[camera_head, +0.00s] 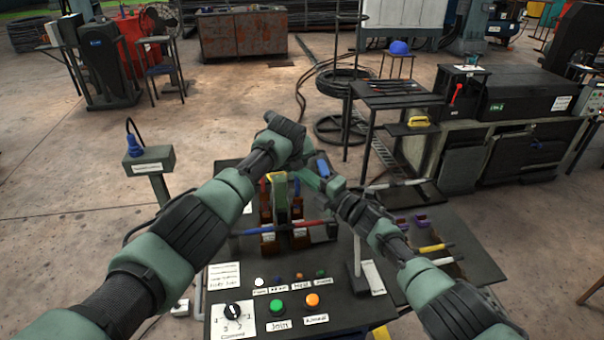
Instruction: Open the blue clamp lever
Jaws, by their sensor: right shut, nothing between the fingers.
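The fixture (268,215) stands on the dark console, with brown uprights and a green block (280,190) between them. A blue lever (323,167) shows right at the tip of my right gripper (313,180). That gripper is shut and empty, close beside the lever; whether it touches cannot be told. A red lever (263,186) stands on the fixture's left side.
The console front carries a dial (232,310), a green button (276,307), an orange button (312,300) and small coloured knobs. A side shelf on the right holds a yellow-handled tool (436,248). A grey post box (149,160) stands left. Both my forearms cross the console.

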